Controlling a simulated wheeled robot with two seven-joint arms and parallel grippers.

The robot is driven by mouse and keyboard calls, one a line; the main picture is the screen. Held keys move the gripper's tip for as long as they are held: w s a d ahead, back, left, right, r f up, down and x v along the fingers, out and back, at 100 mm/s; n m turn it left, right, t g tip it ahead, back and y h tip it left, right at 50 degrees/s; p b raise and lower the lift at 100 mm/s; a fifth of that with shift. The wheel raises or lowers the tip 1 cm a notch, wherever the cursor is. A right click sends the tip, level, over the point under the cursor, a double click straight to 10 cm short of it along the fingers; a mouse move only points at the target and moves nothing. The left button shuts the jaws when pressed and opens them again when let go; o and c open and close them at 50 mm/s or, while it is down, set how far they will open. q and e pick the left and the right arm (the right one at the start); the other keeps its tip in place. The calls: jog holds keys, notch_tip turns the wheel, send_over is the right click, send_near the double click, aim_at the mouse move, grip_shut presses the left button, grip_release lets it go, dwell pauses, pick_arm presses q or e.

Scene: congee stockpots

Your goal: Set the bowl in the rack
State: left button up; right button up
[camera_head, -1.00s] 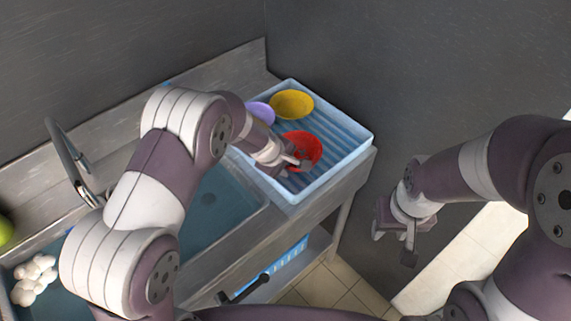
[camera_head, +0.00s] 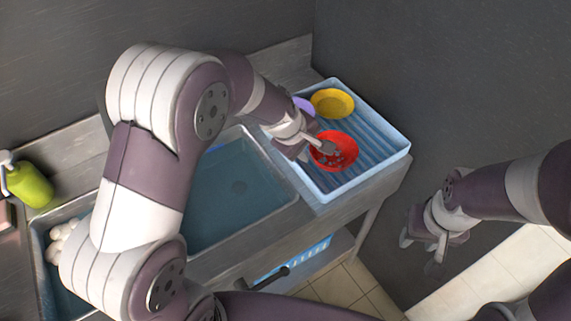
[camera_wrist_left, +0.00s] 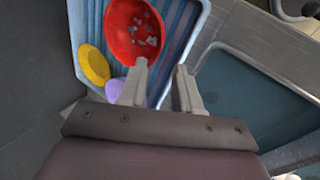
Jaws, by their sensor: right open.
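The red bowl (camera_head: 343,143) sits in the blue ridged rack (camera_head: 384,163) near its front left side, with small grey bits inside. The left wrist view also shows the bowl (camera_wrist_left: 121,22) at the top. My left gripper (camera_head: 314,150) is at the bowl's left side, and one finger overlaps the bowl's rim in the picture. In the left wrist view its two fingers (camera_wrist_left: 160,70) are apart, with nothing held between them. Whether a finger touches the bowl I cannot tell. My right gripper (camera_head: 428,245) is open and empty, away to the right of the counter.
A yellow bowl (camera_head: 333,102) and a partly hidden purple bowl (camera_head: 303,105) are at the back of the rack. The sink (camera_head: 235,200) lies left of the rack. A green bottle (camera_head: 30,186) stands at far left. The rack's right part is clear.

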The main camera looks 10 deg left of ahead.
pick_arm(q)
jog(key=s+a+m+g+y, duration=0.1)
jog(key=s+a+m, duration=0.4)
jog(key=s, duration=0.4)
jog(key=s+a+m+g+y, duration=0.2)
jog(key=s+a+m, duration=0.4)
jog(key=s, duration=0.3)
jog(key=shift+a, duration=0.35)
jog(key=shift+w+r, duration=0.1)
